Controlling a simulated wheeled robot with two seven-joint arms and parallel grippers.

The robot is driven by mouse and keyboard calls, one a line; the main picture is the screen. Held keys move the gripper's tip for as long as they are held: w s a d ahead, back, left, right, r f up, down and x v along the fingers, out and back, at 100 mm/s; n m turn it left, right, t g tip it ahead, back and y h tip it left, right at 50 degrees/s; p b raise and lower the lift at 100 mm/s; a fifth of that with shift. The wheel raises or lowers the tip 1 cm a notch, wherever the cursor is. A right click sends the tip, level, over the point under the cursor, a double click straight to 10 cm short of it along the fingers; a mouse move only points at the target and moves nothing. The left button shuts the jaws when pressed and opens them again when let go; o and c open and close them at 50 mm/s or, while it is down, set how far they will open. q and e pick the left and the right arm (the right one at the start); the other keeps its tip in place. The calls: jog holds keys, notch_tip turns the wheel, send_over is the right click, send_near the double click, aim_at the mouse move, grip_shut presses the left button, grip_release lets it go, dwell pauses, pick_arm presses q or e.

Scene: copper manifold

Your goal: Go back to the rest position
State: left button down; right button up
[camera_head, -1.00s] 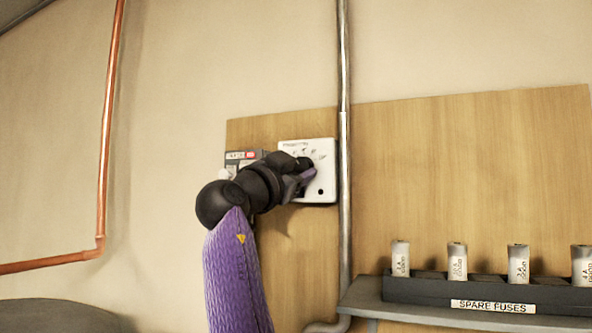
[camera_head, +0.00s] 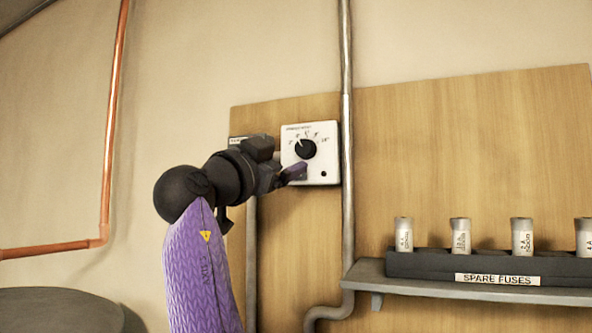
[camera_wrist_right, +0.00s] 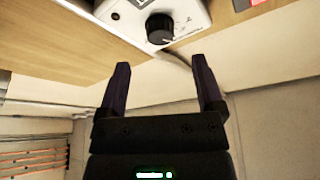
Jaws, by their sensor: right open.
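My right gripper (camera_head: 283,163) is in front of the wooden board, just left of and below a black knob. It is open and empty; in the right wrist view its two fingers (camera_wrist_right: 160,88) stand apart with nothing between them. The black knob (camera_head: 306,149) sits on a white control box (camera_head: 327,160) with a printed scale. The knob also shows beyond the fingertips in the right wrist view (camera_wrist_right: 160,28), apart from them. My left gripper is in neither view.
A grey conduit (camera_head: 347,180) runs down just right of the box. A shelf (camera_head: 440,289) at lower right carries a spare fuses rack (camera_head: 430,265) with several upright fuses. A copper pipe (camera_head: 109,150) runs down the wall at left. A label partly shows behind my gripper.

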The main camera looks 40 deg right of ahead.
jog(key=shift+b+v, duration=0.5)
jog(key=shift+v, duration=1.45)
